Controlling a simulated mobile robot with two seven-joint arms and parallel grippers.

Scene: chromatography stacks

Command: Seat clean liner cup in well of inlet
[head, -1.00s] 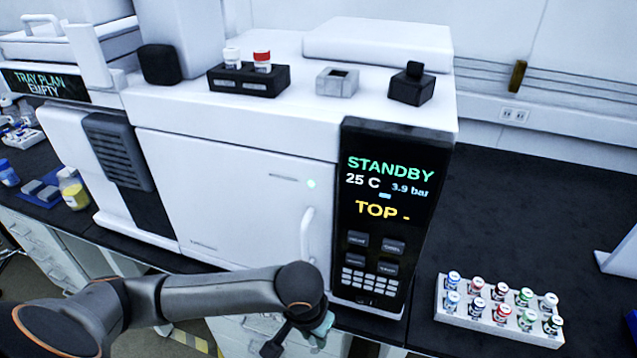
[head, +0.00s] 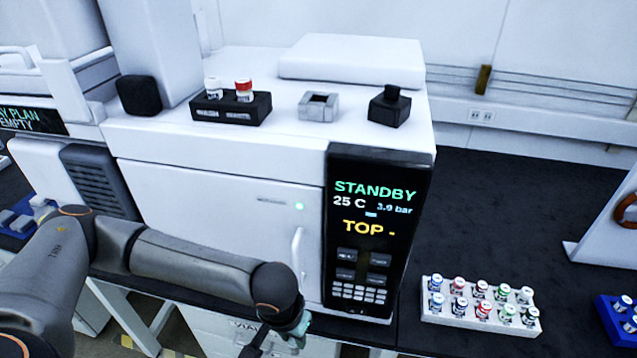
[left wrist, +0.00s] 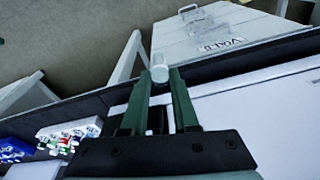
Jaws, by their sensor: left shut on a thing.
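My left gripper (head: 288,334) is low in front of the white instrument, below its door handle. In the left wrist view its two dark green fingers (left wrist: 158,84) are shut on a small white cylinder (left wrist: 159,68) at their tips. I cannot tell if this is the clean liner cup. On top of the instrument stand a grey block with a square opening (head: 318,106) and a black block with a knob (head: 390,106). I cannot tell for sure which is the inlet. A black holder (head: 231,108) there carries a white-topped (head: 213,87) and a red-topped piece (head: 244,90). My right gripper is out of view.
The instrument's black panel (head: 375,230) reads STANDBY, 25 C, TOP. A white vial rack (head: 480,314) stands on the dark bench to the right, with a blue rack (head: 620,318) beyond. The bench (head: 500,215) behind the white rack is clear.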

